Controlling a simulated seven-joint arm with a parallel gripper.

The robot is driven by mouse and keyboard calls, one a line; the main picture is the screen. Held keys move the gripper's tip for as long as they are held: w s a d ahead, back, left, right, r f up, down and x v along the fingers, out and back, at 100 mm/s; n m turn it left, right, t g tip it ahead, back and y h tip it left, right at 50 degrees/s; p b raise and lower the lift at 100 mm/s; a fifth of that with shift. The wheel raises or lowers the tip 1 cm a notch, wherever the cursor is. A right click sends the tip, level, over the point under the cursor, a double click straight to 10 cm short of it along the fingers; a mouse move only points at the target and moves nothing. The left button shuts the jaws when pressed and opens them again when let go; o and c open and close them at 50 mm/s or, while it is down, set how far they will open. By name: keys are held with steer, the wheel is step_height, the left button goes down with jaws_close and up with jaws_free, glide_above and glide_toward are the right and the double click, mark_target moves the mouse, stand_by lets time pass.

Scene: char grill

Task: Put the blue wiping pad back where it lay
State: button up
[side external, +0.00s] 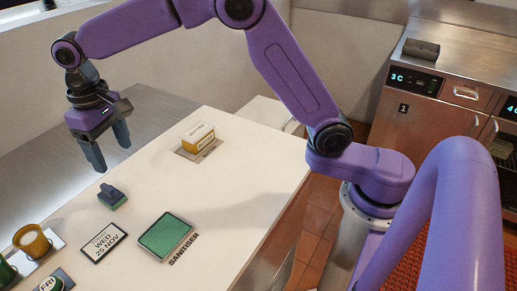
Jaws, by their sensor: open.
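A small dark blue pad (112,194) with a raised grip and a green underside sits on the pale counter, left of the middle. It seems to be the blue wiping pad. A shallow tray with a green inside and grey rim (182,220) lies to its lower right, with SANITISER printed beside it. My gripper (111,156) points down with its two fingers apart and nothing between them. It appears above and behind the pad in the picture, apart from it. I cannot tell its exact height over the surface.
A yellow and white box (198,137) stands on a grey plate at the back. A date card (104,243) lies left of the tray. The counter's right part is clear.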

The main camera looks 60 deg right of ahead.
steer(key=s+d+f+n, duration=0.1)
steer(key=s+d+n, duration=0.2)
steer(key=s+d, duration=0.4)
steer(key=s+d+f+n, duration=0.1)
steer(key=s+d+n, duration=0.2)
steer(key=s+d, duration=0.4)
steer(key=s+d+f+n, duration=0.1)
steer(key=s+d+n, duration=0.2)
steer(key=s+d, duration=0.5)
steer(key=s, duration=1)
steer(key=shift+f+n, duration=0.2)
steer(key=shift+n, duration=0.1)
steer(key=shift+d, duration=0.1)
